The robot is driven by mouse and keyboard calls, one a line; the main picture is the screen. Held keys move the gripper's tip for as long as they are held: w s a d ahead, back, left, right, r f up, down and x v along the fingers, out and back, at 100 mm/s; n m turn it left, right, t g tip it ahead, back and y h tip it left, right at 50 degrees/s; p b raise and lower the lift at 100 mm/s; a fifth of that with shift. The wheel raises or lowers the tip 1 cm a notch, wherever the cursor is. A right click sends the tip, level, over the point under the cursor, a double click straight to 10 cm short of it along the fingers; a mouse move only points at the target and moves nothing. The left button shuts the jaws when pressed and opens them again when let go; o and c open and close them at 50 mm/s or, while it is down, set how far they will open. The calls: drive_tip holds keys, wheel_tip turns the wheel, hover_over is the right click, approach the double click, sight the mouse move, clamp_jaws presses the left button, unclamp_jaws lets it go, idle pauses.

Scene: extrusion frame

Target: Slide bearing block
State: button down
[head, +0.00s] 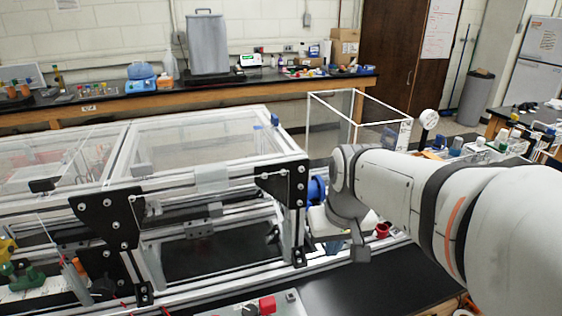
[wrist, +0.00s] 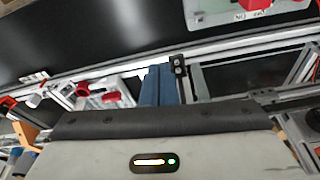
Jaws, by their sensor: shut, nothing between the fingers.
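In the head view, a small silver block (head: 199,229) sits on a horizontal rail of the extrusion frame (head: 275,268). A larger pale block (head: 212,178) sits on a higher rail; I cannot tell for certain which is the bearing block. My arm reaches in from the right, its grey wrist end just right of the frame's front corner; the fingertips are not clear there. In the wrist view my gripper (wrist: 158,76) shows as two blue fingers close together, shut and empty, beside a black bolted piece (wrist: 178,67) on the frame.
Black corner plates (head: 284,187) with bolts stand at the frame's front. A black tabletop (head: 375,285) is clear at lower right. A control box with a red knob (head: 267,305) is at the bottom edge. A blue cylinder (head: 317,190) stands beside my wrist.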

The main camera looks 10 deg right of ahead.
drive_tip(key=w+d+r+n, duration=0.1)
drive_tip(key=w+r, duration=0.2)
drive_tip(key=w, duration=0.4)
drive_tip(key=w+d+r+t, duration=0.1)
drive_tip(key=w+r, duration=0.3)
drive_tip(key=w, duration=0.4)
drive_tip(key=w+d+r+n, duration=0.1)
drive_tip(key=w+r, duration=0.2)
drive_tip(key=w, duration=0.4)
drive_tip(key=p, duration=0.1)
approach(308, 195)
drive_tip(key=shift+y, duration=0.3)
drive_tip(key=f, duration=0.4)
drive_tip(key=a+f, duration=0.1)
drive_tip(key=f, duration=0.1)
drive_tip(key=shift+w+a+f, duration=0.1)
drive_tip(key=shift+w+f, duration=0.15)
drive_tip(key=shift+f, duration=0.1)
drive_tip(key=shift+s+f+b, duration=0.15)
drive_tip(key=shift+s+b, duration=0.25)
drive_tip(key=shift+b, duration=0.05)
drive_tip(key=shift+s, duration=0.3)
drive_tip(key=shift+r, duration=0.25)
